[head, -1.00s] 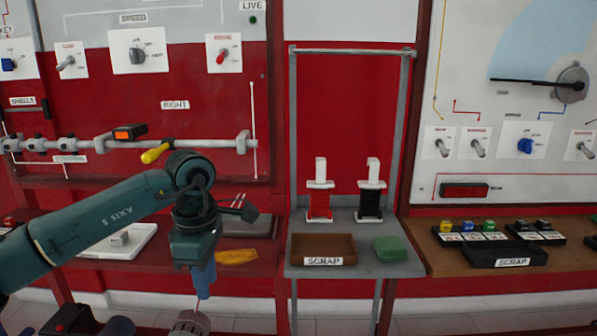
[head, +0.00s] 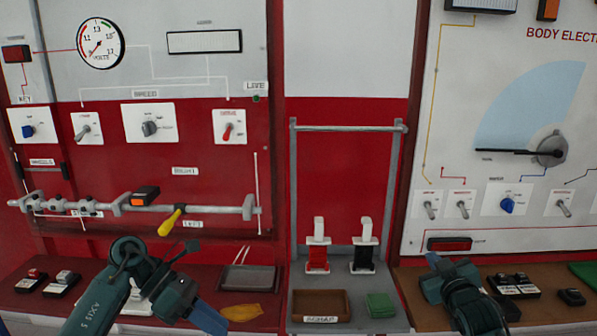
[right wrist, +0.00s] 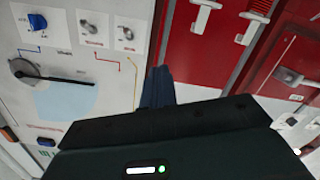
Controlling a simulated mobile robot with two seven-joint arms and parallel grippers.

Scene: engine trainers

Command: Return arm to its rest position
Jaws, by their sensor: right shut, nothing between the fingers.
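My right arm and its gripper (head: 431,287) are at the lower right in the head view, in front of the brown bench. In the right wrist view the blue fingers (right wrist: 157,87) are together, with nothing between them, and stand clear of the panels. My left arm reaches in from the bottom left, and its gripper (head: 208,318) points down and right, near the bottom edge. Its fingertips are partly cut off, so its opening is unclear. I see nothing held there.
A yellow-handled tool (head: 171,222) hangs by the rail. A yellow cloth (head: 240,312) lies near my left gripper. Switch panels stand behind.

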